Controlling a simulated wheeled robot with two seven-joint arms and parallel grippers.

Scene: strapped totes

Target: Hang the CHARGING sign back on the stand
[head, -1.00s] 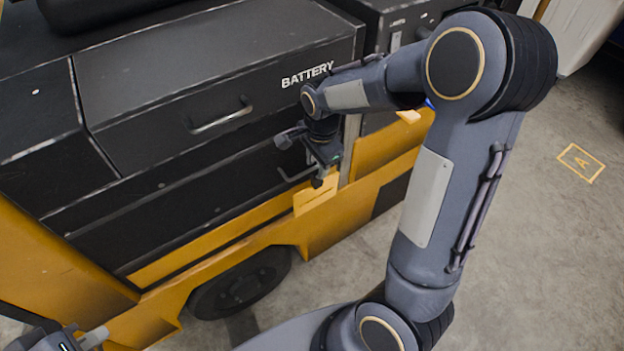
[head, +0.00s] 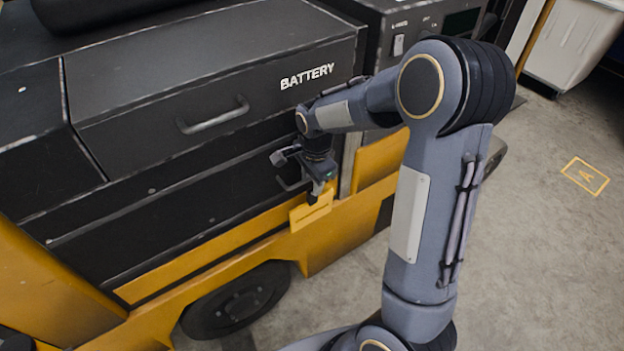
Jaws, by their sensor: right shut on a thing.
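My right gripper (head: 319,192) is shut on a small yellow plate (head: 311,213), which hangs below the fingertips in front of the truck's side. The plate looks like the CHARGING sign, but no lettering can be read from here. It is close to the yellow frame of the truck; I cannot tell whether they touch. The stand does not show. My left gripper is out of view.
A black and yellow truck (head: 222,80) with a BATTERY cover and a grey handle (head: 213,115) fills the left. A pale bin (head: 570,45) stands at the upper right.

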